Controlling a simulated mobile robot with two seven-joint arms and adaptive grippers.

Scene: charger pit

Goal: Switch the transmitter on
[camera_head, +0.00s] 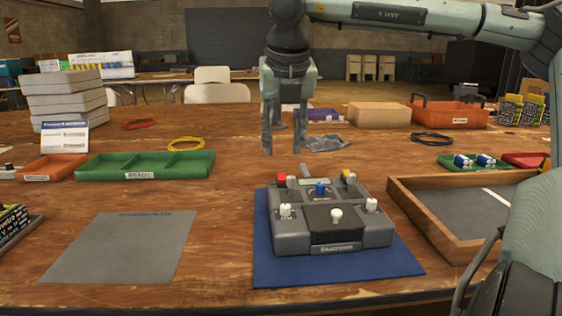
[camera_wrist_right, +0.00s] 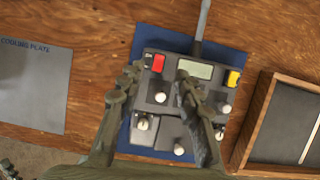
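The transmitter (camera_head: 375,236) is a dark grey box on a blue mat (camera_head: 285,275). The right wrist view shows the red part (camera_wrist_right: 157,63), the yellow part (camera_wrist_right: 233,78), a small screen (camera_wrist_right: 195,70) and an antenna (camera_wrist_right: 202,22). My right gripper (camera_head: 283,151) is open and empty, pointing down above the transmitter's back left. Its fingers (camera_wrist_right: 160,70) hide parts of the transmitter. My left gripper is not in view.
A grey cooling plate (camera_head: 125,248) lies left of the mat. A wooden-framed tray (camera_head: 425,219) stands close on the right. A green tray (camera_head: 140,175) and an orange tray (camera_head: 50,170) are at the left. Cable coils and boxes lie farther back.

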